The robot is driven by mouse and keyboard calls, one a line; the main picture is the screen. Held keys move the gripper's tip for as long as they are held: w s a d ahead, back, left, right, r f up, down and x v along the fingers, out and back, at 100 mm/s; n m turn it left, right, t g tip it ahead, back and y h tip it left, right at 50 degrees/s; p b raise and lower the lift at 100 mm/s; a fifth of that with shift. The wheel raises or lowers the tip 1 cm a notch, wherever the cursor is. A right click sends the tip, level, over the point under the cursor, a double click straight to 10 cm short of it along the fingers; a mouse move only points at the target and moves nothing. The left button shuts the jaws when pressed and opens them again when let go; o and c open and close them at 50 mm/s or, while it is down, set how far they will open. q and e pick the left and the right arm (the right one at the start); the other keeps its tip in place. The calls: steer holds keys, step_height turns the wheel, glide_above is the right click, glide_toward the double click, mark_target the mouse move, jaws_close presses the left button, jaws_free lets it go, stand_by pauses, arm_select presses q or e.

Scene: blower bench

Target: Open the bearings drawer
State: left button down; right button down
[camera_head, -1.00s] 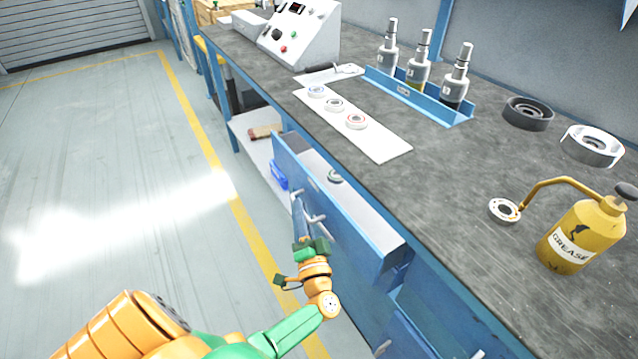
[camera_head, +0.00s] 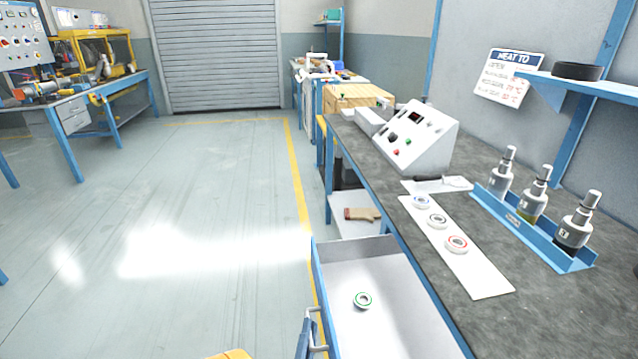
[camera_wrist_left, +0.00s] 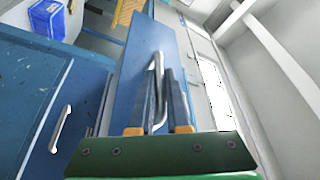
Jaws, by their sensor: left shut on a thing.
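The bearings drawer (camera_head: 385,270) stands well out from the bench, with its pale inside showing. One bearing with a green ring (camera_head: 363,300) lies in it. Its blue front panel (camera_wrist_left: 135,75) fills the middle of the left wrist view. My left gripper (camera_wrist_left: 160,100) is shut on the drawer's metal bar handle (camera_wrist_left: 157,70), with a finger on each side of it. In the head view the left gripper (camera_head: 306,338) shows only partly at the bottom edge, beside the handle (camera_head: 317,330). My right gripper is in neither view.
On the bench top (camera_head: 395,195) are a white strip (camera_head: 480,270) with three bearings, a blue rack of bottles (camera_head: 530,225) and a control box (camera_head: 418,138). Another handle (camera_wrist_left: 61,128) and a blue bin (camera_wrist_left: 47,18) show in the wrist view. The floor to the left (camera_head: 180,220) is clear.

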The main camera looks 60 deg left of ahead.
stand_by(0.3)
arm_select(q)
steer(key=c, duration=0.9)
jaws_free()
steer(key=b+v, duration=0.1)
steer(key=v, duration=0.6)
steer(key=shift+s, duration=0.1)
